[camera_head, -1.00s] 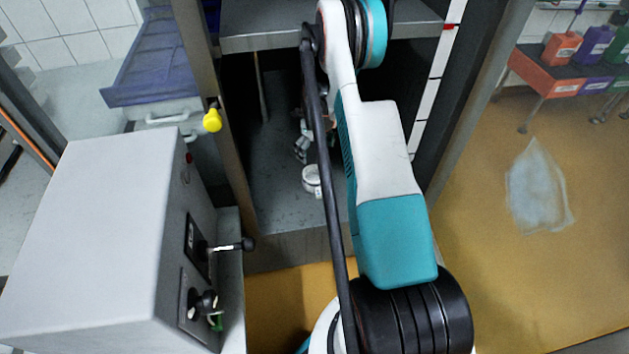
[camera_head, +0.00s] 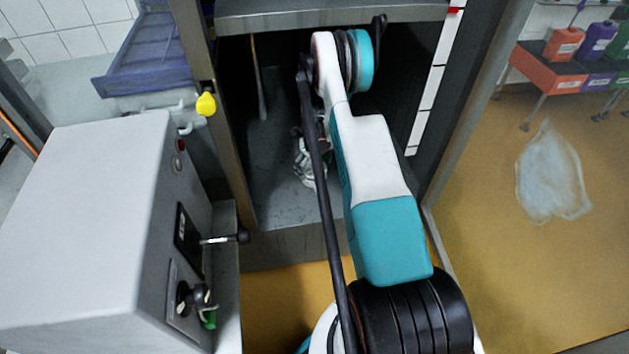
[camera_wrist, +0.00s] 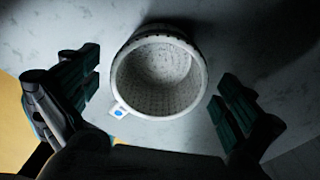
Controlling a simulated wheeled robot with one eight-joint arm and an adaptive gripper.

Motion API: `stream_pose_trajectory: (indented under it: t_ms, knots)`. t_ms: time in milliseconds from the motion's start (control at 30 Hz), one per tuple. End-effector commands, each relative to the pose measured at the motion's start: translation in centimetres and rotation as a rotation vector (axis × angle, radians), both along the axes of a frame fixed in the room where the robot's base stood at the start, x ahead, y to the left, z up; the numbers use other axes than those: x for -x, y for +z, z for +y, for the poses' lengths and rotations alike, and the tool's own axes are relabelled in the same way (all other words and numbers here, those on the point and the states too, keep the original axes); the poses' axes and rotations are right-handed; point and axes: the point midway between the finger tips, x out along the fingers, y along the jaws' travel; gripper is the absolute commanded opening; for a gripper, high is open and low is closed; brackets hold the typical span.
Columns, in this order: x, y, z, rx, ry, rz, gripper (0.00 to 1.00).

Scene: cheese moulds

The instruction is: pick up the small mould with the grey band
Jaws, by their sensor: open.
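A small white round mould (camera_wrist: 160,78) with a perforated inside stands on the grey surface in the wrist view, its open top facing my camera. A strip of darker wall shows behind its far rim; I cannot tell the band's colour for sure. A white tag with a blue dot (camera_wrist: 119,112) sticks out at its lower left. My gripper (camera_wrist: 156,88) is open, with one dark green finger on each side of the mould and a gap at both sides. In the head view my gripper (camera_head: 307,165) is low in the bay and largely hides the mould.
The bay has a grey floor (camera_head: 275,205), a metal shelf edge (camera_head: 330,14) above and posts at both sides. A grey control box (camera_head: 85,220) with a knobbed lever (camera_head: 243,237) stands at the left. A yellow knob (camera_head: 206,104) sits on the left post.

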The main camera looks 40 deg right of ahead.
Motion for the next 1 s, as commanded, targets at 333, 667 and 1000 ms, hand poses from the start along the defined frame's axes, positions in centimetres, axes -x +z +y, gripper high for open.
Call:
stream_pose_trajectory:
  t_ms: [333,667,1000]
  knots:
    - [0.0,-2.1,0.0,0.0,0.0,0.0,1.0]
    - [0.0,-2.1,0.0,0.0,0.0,0.0,0.56]
    - [0.0,-1.0,0.0,0.0,0.0,0.0,0.56]
